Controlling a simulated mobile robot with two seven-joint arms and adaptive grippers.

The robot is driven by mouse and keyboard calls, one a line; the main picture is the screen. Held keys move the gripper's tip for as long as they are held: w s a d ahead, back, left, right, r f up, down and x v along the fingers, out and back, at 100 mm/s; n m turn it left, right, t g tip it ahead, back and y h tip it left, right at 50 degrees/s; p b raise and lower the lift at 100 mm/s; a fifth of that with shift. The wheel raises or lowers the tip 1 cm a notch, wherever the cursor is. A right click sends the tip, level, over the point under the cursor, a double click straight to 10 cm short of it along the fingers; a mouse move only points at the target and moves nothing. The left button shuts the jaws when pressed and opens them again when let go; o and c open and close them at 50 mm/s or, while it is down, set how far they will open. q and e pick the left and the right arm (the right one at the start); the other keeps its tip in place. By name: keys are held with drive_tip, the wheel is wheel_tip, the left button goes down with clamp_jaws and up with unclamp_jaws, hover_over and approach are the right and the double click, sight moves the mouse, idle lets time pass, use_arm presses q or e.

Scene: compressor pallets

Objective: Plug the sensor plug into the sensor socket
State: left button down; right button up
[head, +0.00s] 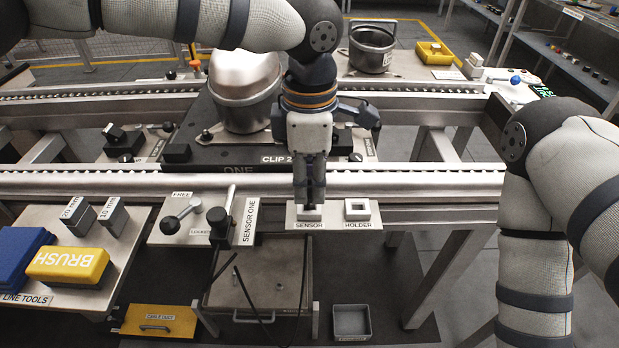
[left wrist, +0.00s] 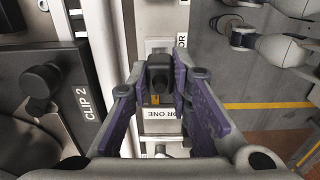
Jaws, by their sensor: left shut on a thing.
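My left gripper (head: 311,190) points straight down over the plate labelled SENSOR. It is shut on the dark sensor plug (left wrist: 158,72), which sits between the purple finger pads in the left wrist view. The white sensor socket (head: 310,213) is directly below the fingertips and partly hidden by them. I cannot tell whether the plug is inside the socket or just above it. The empty square holder (head: 357,209) is to the right of the socket on the same plate. My right arm is at the right edge of the head view, but its gripper does not show.
Left of the socket are a lever panel (head: 184,232) and a SENSOR ONE label (head: 249,221). A yellow brush (head: 68,266) lies on the line tools plate. A metal compressor (head: 246,88) stands on the pallet behind. A grey bin (head: 351,321) is below.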

sight(310, 178)
use_arm(q)
drive_tip(key=shift+f, duration=1.25)
drive_tip(key=c, duration=1.4)
unclamp_jaws()
wheel_tip(310, 178, up, 12)
